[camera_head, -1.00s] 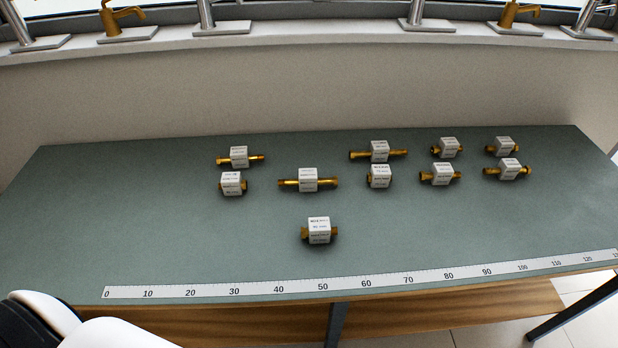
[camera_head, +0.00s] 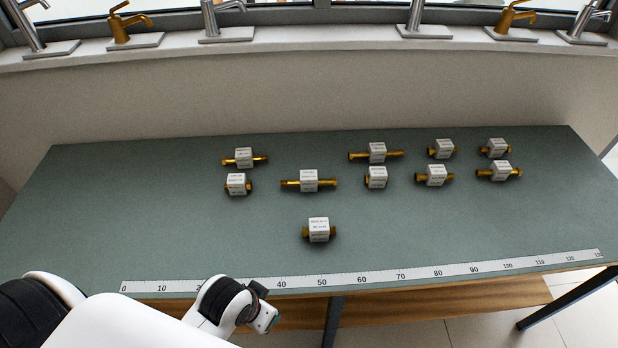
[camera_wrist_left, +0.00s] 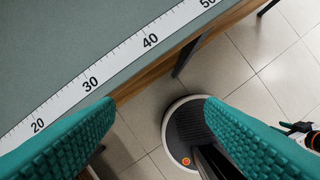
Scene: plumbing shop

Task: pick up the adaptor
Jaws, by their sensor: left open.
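Several brass fittings with white label blocks lie on the green-grey table; which one is the adaptor cannot be told, as the labels are too small to read. One short fitting (camera_head: 318,230) lies alone at the front middle. Others include a long fitting (camera_head: 308,181) behind it and a short fitting (camera_head: 237,184) to the left. My left gripper (camera_head: 264,318) is at the table's front edge, short of all the fittings. The left wrist view shows its two green fingers (camera_wrist_left: 155,135) wide apart with nothing between them. My right gripper is not in view.
The table (camera_head: 180,225) has a ruler strip (camera_head: 365,280) along its front edge. Several fittings stand in two rows toward the back right. Taps (camera_head: 127,28) stand on a sill behind. The table's left and front areas are clear.

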